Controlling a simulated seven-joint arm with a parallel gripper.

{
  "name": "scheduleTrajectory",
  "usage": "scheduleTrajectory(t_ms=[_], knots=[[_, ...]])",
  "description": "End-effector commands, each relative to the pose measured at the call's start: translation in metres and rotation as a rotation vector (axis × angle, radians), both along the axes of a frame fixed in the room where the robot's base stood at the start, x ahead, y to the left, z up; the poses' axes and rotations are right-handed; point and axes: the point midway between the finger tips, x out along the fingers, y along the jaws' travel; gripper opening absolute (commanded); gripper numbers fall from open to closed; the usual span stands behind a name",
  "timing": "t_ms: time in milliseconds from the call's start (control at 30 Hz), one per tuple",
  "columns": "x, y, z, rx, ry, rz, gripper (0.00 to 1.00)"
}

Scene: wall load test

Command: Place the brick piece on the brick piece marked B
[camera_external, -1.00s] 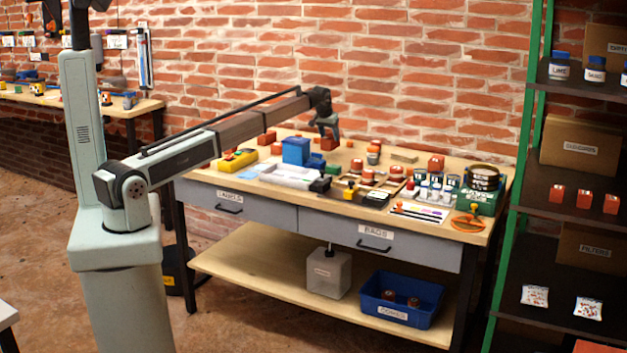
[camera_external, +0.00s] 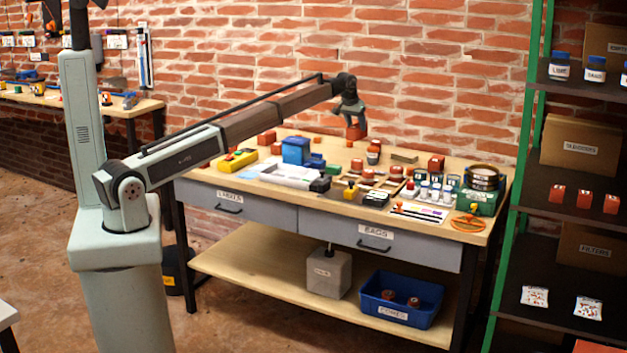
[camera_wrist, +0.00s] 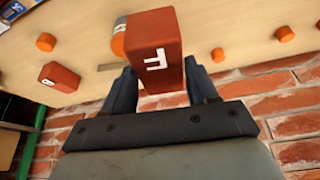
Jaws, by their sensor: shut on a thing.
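My gripper (camera_external: 352,115) is above the back of the workbench, shut on a red-brown brick piece (camera_external: 356,132). In the wrist view the held brick (camera_wrist: 152,48) shows a white letter F on its face and sits between the two dark fingers of my gripper (camera_wrist: 163,80). Another red brick piece (camera_wrist: 60,77) stands on the bench to the left in the wrist view; its white mark is too small to read. A red brick (camera_external: 436,162) stands at the back right of the bench in the external view. I cannot make out a letter B.
The bench top (camera_external: 325,145) holds a blue box (camera_external: 296,150), a yellow case (camera_external: 237,159), and several small jars and blocks. A flat grey piece (camera_external: 404,157) lies between my gripper and the right-hand brick. The brick wall is close behind the bench.

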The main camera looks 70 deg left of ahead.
Motion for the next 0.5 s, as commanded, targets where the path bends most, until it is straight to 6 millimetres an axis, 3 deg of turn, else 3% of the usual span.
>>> scheduleTrajectory(t_ms=[100, 500], knots=[[0.038, -0.039, 0.006, 0.002, -0.004, -0.050, 0.06], [0.159, -0.156, 0.027, 0.003, -0.009, -0.191, 0.06]])
